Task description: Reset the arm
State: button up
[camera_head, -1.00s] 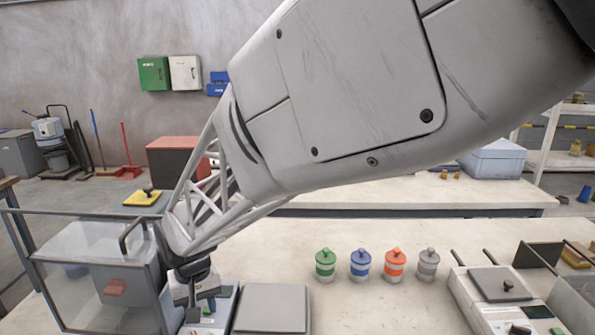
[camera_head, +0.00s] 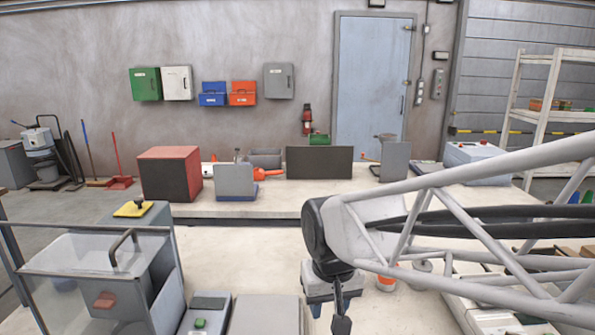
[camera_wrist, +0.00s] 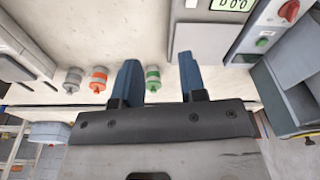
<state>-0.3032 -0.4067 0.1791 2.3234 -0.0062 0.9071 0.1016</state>
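My gripper (camera_head: 341,318) hangs over the front bench, right of the glass-walled box, fingers down. In the wrist view my gripper (camera_wrist: 158,72) has its two blue fingers apart with nothing between them. An orange-banded jar (camera_head: 387,284) and a grey jar (camera_head: 422,266) show partly behind my arm in the head view. The wrist view shows a green-banded jar (camera_wrist: 152,78) beyond the gap between the fingers. The blue jar is hidden in the head view.
A glass-walled box (camera_head: 85,285) with a handle stands front left. A flat grey block (camera_head: 266,315) and a device with a green button (camera_head: 205,312) lie beside it. The back bench holds a red-topped box (camera_head: 170,174) and a dark panel (camera_head: 320,162).

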jog(key=s+d+r+m+t, duration=0.1)
jog(key=s+d+m, duration=0.1)
jog(key=s+d, duration=0.9)
jog(key=shift+d+m+h, duration=0.3)
jog(key=shift+d, duration=0.75)
jog(key=shift+s, duration=0.1)
